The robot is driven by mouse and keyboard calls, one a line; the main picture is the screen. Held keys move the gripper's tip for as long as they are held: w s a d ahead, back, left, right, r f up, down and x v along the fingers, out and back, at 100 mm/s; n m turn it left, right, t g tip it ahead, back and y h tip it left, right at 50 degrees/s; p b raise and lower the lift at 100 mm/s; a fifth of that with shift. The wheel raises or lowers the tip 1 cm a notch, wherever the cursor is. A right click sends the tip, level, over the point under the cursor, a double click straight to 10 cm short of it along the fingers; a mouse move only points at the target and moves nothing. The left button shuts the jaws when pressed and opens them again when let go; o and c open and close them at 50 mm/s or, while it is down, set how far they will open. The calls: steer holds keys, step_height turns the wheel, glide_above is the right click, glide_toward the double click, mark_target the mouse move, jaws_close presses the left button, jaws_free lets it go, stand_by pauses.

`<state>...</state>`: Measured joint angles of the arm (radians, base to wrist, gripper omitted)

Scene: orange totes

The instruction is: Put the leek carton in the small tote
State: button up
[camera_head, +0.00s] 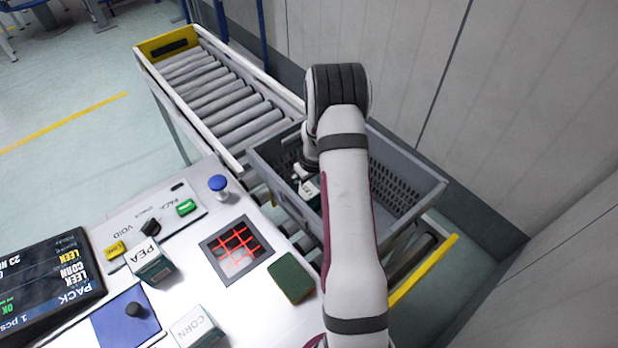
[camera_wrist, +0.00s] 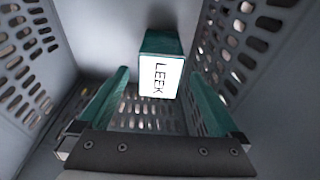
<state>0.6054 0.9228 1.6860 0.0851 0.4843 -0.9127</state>
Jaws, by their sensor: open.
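The leek carton (camera_wrist: 160,77), dark green with a white face reading LEEK, is inside the grey tote (camera_head: 408,195) with slotted walls. In the wrist view it appears between the tips of my gripper's two green fingers (camera_wrist: 160,72), with a visible gap on each side. My gripper (camera_head: 305,174) is open and reaches down into the tote. In the head view my arm hides much of the tote, and only a small part of the carton (camera_head: 309,190) shows. I cannot tell whether the carton touches the tote's floor.
The tote stands on a roller conveyor (camera_head: 215,92) against a grey wall. On the white counter are a PEA carton (camera_head: 149,262), a CORN carton (camera_head: 197,327), a red-lit scanner window (camera_head: 237,248), a green block (camera_head: 291,278), a blue knob (camera_head: 218,184) and a screen (camera_head: 45,290).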

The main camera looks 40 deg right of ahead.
steer(key=r, duration=0.4)
steer(key=s+r, duration=0.1)
steer(key=r, duration=0.1)
steer(key=shift+f, duration=0.1)
